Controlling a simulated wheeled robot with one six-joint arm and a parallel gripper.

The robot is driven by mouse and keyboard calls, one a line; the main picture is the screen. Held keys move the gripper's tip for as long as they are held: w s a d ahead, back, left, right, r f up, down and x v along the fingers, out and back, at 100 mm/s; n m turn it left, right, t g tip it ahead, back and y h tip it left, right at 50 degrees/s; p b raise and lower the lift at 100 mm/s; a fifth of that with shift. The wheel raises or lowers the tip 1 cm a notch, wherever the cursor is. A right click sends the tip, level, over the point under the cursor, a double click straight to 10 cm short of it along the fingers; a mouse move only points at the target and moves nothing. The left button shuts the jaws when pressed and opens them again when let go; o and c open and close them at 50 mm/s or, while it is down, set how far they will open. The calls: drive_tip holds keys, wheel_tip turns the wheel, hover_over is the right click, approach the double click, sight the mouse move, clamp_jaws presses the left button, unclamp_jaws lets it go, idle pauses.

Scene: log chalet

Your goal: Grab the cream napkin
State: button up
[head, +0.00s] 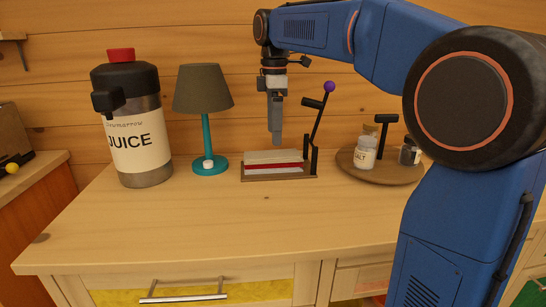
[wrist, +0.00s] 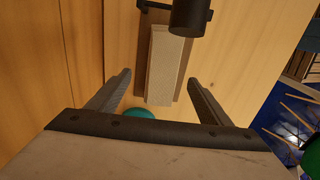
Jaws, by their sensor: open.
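A pale cream napkin (head: 273,157) appears to lie on top of a low stack with a red band, on a flat napkin holder (head: 280,178) on the counter. In the wrist view the pale top (wrist: 168,62) shows as a long strip, partly covered at its far end by a black cylinder. My gripper (head: 276,139) points down just above the stack. In the wrist view my gripper (wrist: 160,77) is open, its two fingers on either side of the strip, with nothing held between them.
The holder has an upright lever with a purple knob (head: 329,87) and a black cylinder (wrist: 188,16). Left stand a teal lamp (head: 207,130) and a juice dispenser (head: 137,140). Right is a round tray (head: 378,176) with a salt jar (head: 366,154). The front counter is clear.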

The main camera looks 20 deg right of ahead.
sight(273, 153)
drive_tip(key=shift+s+a+f, duration=0.15)
drive_tip(key=shift+f, duration=1.3)
drive_tip(key=shift+s+a+f, duration=0.1)
drive_tip(key=shift+f, duration=1.3)
drive_tip(key=c, duration=1.1)
